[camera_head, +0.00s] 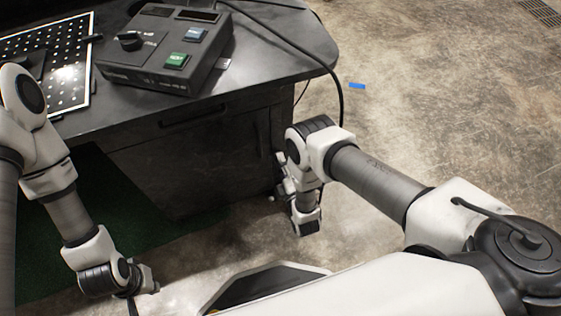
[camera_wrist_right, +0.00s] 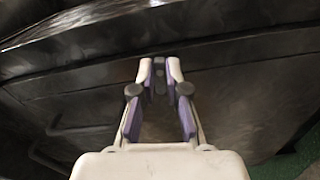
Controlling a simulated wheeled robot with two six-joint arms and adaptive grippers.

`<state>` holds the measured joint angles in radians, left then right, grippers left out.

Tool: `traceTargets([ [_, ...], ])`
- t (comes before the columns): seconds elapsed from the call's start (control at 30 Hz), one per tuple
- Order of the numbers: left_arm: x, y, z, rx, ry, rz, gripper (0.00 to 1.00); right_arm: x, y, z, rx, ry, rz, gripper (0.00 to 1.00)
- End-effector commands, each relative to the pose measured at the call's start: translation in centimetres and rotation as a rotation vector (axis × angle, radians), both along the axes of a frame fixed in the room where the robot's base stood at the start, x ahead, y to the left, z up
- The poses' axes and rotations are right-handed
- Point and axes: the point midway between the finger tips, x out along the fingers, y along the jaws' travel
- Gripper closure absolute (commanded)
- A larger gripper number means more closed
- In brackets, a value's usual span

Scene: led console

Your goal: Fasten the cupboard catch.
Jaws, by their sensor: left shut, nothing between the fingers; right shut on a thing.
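The dark cupboard (camera_head: 205,160) is under the desk top, and its front also shows in the wrist view (camera_wrist_right: 240,105). My right gripper (camera_head: 281,183) is at the cupboard's right front corner in the head view. In the wrist view my right gripper (camera_wrist_right: 160,66) has its fingertips closed together on a small dark piece (camera_wrist_right: 159,76), which seems to be the catch. The fingers hide much of it, and I cannot tell its position. My left gripper (camera_head: 148,280) is shut and empty at the lower left, apart from the cupboard.
A dark console (camera_head: 165,48) with a knob and green and blue buttons stands on the desk (camera_head: 275,65). A perforated LED panel (camera_head: 50,65) lies left of it. A cable hangs over the desk's right edge. A bar handle (camera_wrist_right: 80,130) shows in the wrist view.

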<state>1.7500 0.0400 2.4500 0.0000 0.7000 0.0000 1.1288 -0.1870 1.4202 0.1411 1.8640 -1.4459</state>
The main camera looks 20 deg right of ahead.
Motion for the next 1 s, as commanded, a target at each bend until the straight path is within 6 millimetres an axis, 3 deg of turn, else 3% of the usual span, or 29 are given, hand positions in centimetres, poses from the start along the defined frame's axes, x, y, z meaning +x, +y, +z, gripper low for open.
traceTargets([
  [0.3, 0.00, 0.00, -0.30, 0.000, 0.000, 0.000, 1.00, -0.02, -0.02, -0.03, -0.148, -0.003, 0.000, 1.00],
  [0.87, 0.00, 0.00, -0.33, 0.000, 0.000, 0.000, 1.00, -0.02, -0.01, -0.01, -0.181, -0.004, 0.000, 1.00],
  [0.9, 0.00, 0.00, -0.33, 0.000, 0.000, 0.000, 1.00, -0.02, -0.01, -0.01, -0.181, -0.004, 0.000, 0.76],
  [0.93, 0.00, 0.00, -0.33, 0.000, 0.000, 0.000, 1.00, -0.02, -0.01, -0.01, -0.181, -0.004, 0.000, 0.65],
  [1.0, 0.00, 0.00, -0.33, 0.000, 0.000, 0.000, 1.00, -0.02, -0.01, 0.00, -0.180, -0.005, 0.000, 0.61],
])
